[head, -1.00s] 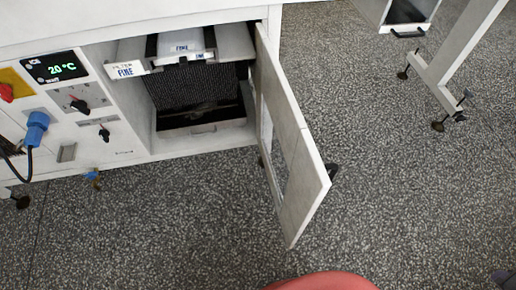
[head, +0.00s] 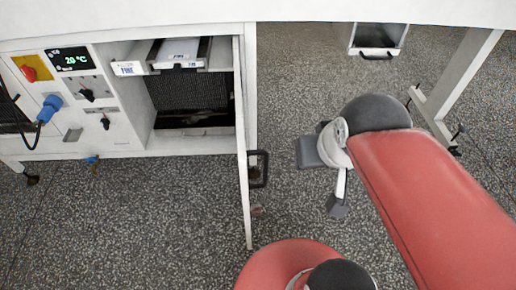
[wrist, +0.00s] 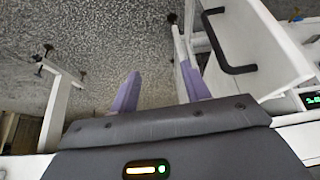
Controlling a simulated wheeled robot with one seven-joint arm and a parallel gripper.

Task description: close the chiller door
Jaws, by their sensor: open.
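The chiller door (head: 242,150) stands open, swung out from the right side of the chiller's opening. In the head view it is almost edge-on. Its black handle (head: 258,168) is on the right-hand, outer face. In the wrist view the white door panel (wrist: 265,35) and handle (wrist: 228,50) are at the upper right. My gripper (head: 324,180) is open and empty, to the right of the door in the head view, apparently clear of it. In the wrist view its purple fingers (wrist: 160,88) are spread, with the handle to the right of them.
The control panel (head: 85,88) with a blue plug (head: 50,108) is at left. An open drawer (head: 352,40) and a table leg (head: 465,75) are at the right. The floor before the chiller is clear.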

